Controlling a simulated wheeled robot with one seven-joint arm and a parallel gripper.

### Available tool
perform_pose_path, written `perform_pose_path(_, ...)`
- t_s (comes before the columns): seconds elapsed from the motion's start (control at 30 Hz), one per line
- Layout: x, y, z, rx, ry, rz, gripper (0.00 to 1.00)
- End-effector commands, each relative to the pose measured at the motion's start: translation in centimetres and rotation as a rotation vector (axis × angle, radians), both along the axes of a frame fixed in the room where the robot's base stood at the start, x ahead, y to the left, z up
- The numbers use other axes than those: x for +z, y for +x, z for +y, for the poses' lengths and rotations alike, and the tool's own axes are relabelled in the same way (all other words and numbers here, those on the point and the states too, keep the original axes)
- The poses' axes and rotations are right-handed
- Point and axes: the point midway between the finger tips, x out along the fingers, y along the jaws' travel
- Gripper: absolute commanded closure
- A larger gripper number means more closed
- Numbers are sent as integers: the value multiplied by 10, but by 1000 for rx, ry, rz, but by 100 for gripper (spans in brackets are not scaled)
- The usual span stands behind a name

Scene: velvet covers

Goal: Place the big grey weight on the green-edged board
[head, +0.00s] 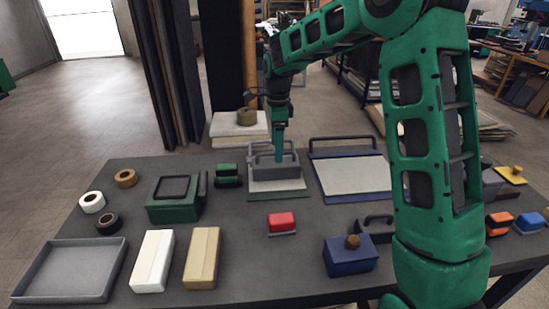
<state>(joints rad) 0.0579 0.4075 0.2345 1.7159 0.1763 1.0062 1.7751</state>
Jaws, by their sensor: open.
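The big grey weight (263,172), a grey block, sits at the back part of the green-edged board (292,187) in the head view. The board has a pale top, and its green edge shows along the front. My gripper (279,158) points down at the weight, with its fingers at the block's upper part. It is open. The fingers partly hide the weight, so I cannot tell whether they touch it.
A blue-edged board (350,178) lies to the right. A green block (172,209), a small green item (228,175), a red block (281,220) and a navy block (350,259) stand nearby. Tape rolls, cartons and a grey tray (68,272) fill the left. My arm hides part of the right side.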

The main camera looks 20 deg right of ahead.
Motion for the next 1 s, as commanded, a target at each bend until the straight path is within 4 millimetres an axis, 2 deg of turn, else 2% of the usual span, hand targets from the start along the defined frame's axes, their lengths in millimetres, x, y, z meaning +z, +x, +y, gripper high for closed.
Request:
perform_pose_path(0.1,24,1,0,0,0,-3,31)
perform_pose_path(0.3,50,0,0,1,0,0,31)
perform_pose_path(0.43,58,0,1,1,0,-1,31)
perform_pose_path(0.7,61,-4,-4,12,-4,0,31)
perform_pose_path(0.77,64,-12,-12,38,-12,-1,31)
perform_pose_path(0.87,74,-38,-38,124,-36,0,31)
perform_pose_path(1.0,87,-97,-85,303,-69,12,31)
